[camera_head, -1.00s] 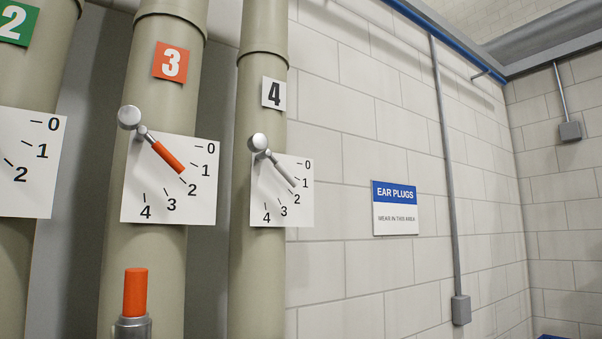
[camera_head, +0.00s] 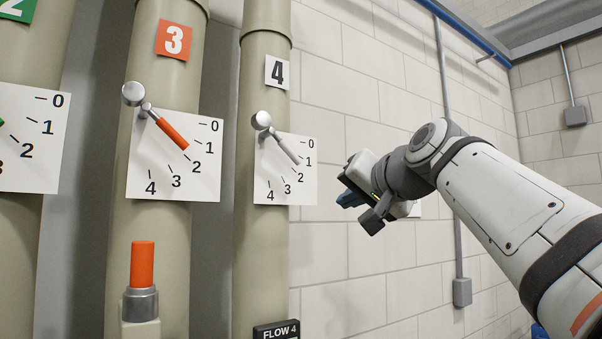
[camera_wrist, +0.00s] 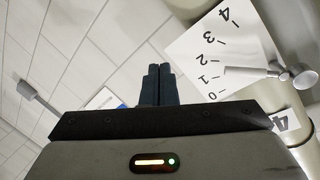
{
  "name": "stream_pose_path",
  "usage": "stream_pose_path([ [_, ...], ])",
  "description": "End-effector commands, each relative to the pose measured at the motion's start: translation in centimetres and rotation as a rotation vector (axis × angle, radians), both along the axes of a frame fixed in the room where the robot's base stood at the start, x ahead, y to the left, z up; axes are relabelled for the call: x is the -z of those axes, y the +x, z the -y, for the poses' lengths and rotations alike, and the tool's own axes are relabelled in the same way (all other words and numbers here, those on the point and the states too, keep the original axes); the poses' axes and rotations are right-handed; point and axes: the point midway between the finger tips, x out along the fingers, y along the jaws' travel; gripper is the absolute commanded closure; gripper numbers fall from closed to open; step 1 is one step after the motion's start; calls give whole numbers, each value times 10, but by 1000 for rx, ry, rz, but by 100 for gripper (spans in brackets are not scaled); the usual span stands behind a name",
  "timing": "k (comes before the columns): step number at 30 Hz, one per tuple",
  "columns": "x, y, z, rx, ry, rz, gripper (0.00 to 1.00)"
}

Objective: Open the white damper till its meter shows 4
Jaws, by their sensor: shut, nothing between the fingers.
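The white damper is a pale handle (camera_head: 285,148) with a round grey knob on the pipe marked 4. Its tip points between 1 and 2 on a white plate (camera_head: 264,187) numbered 0 to 4. The handle also shows at the right in the wrist view (camera_wrist: 245,73), beside its plate (camera_wrist: 195,50). A black box labelled FLOW 4 (camera_head: 276,332) shows at the bottom edge; its reading is out of view. My gripper (camera_head: 348,197) is right of the plate, apart from the handle. Its dark fingers (camera_wrist: 158,70) are shut and empty in the wrist view.
An orange damper handle (camera_head: 172,134) on pipe 3 stands just left. An orange-topped fitting (camera_head: 142,265) is below it. Part of a green handle (camera_head: 2,122) shows at the far left. A block wall (camera_head: 340,265) is behind on the right.

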Motion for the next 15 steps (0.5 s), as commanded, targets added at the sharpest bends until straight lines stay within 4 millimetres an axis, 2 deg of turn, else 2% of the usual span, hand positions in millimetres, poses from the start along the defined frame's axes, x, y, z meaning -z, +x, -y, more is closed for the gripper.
stream_pose_path([
  [1,-28,0,-3,-14,36,55,100],
  [3,-60,-5,-7,-32,82,117,100],
  [6,-93,-12,-11,-57,128,181,100],
  [10,-115,-19,-14,-75,160,227,100],
  [15,-124,-11,-20,-80,171,237,100],
])
